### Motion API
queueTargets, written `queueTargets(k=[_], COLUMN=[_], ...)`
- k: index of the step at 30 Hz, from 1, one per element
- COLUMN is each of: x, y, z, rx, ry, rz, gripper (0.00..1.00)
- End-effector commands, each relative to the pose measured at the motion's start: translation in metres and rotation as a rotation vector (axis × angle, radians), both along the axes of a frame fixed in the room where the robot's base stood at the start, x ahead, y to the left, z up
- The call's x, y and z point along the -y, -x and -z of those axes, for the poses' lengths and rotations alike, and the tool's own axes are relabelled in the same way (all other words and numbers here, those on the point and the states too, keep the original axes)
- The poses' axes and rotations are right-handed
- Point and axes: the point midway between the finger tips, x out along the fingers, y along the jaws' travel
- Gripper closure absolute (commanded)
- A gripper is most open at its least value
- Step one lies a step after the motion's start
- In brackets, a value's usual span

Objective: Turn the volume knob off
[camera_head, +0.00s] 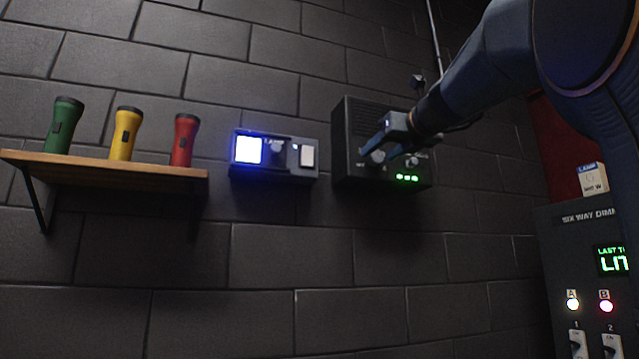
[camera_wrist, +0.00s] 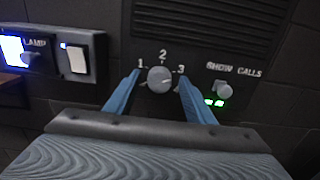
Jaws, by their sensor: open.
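A round grey knob (camera_wrist: 160,80) sits on the front of a dark speaker box (camera_wrist: 200,45), inside a dial marked 1, 2 and 3. I take it as the volume knob; no "volume" label is readable. I cannot tell which way its pointer faces. In the head view the knob (camera_head: 376,157) shows at the box's lower left, partly behind my gripper. My gripper (camera_wrist: 159,78) is open, with one blue finger on the left of the knob and one on the right. I cannot tell whether they touch it. The gripper also shows in the head view (camera_head: 380,149).
A smaller "SHOW CALLS" knob (camera_wrist: 224,90) with green lights (camera_wrist: 214,102) is close right of my fingers. A lamp panel (camera_head: 305,171) hangs left of the box. A shelf (camera_head: 110,170) holds three torches. A six-way dimmer panel (camera_head: 570,245) is at right.

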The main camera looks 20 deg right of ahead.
Motion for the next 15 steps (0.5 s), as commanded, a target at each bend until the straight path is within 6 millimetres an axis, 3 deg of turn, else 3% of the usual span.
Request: queueTargets(k=[10, 15], x=[-0.0001, 0.0000], y=[-0.0043, -0.0042], z=[0.0006, 0.0006], rx=[-0.001, -0.001], ry=[0.001, 0.001], rz=[0.000, 0.000], gripper=[0.53, 0.81])
